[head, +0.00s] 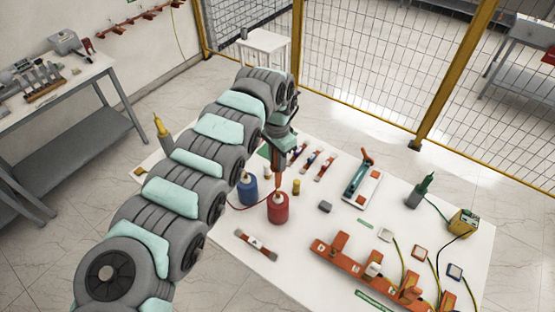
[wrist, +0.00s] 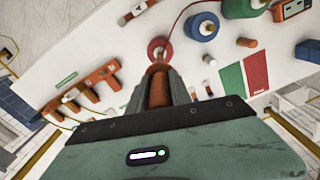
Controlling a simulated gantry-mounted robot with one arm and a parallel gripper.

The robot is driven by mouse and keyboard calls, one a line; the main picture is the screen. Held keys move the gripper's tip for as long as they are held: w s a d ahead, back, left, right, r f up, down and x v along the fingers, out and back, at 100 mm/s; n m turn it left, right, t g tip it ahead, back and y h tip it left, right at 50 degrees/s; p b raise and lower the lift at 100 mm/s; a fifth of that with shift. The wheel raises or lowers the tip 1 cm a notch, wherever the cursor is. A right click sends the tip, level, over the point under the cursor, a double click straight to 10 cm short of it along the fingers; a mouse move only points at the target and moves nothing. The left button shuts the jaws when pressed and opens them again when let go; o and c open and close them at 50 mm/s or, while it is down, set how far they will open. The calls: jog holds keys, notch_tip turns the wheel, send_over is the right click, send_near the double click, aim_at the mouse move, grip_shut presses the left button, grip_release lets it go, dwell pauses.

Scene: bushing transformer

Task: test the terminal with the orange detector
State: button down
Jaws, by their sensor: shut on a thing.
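My gripper (wrist: 158,95) is shut on the orange detector (wrist: 159,86), a brownish-orange rod that points away from the jaws. In the head view the detector (head: 278,180) hangs upright under my wrist, its lower end at the top of the red cylinder (head: 278,208). In the wrist view the red cylinder (wrist: 159,45) lies straight beyond the detector's end. I cannot tell whether the tip touches it. A blue cylinder (head: 247,190) stands to its left with a red wire between them. Which part is the terminal is not clear.
An orange rail with blocks (head: 345,260) lies at the front right. A lever device (head: 360,180) stands on a white plate behind it. A green-handled probe (head: 420,190) is wired to a yellow box (head: 463,222). A small yellow cylinder (head: 297,187) stands close by the red one.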

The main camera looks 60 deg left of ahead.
jog(key=shift+f, duration=1)
jog(key=shift+f+b, duration=0.35)
jog(key=shift+f, duration=0.1)
dwell(0.8)
dwell(0.7)
jog(key=shift+r+p, duration=1.4)
jog(key=shift+r, duration=2.1)
jog(key=shift+w, duration=0.1)
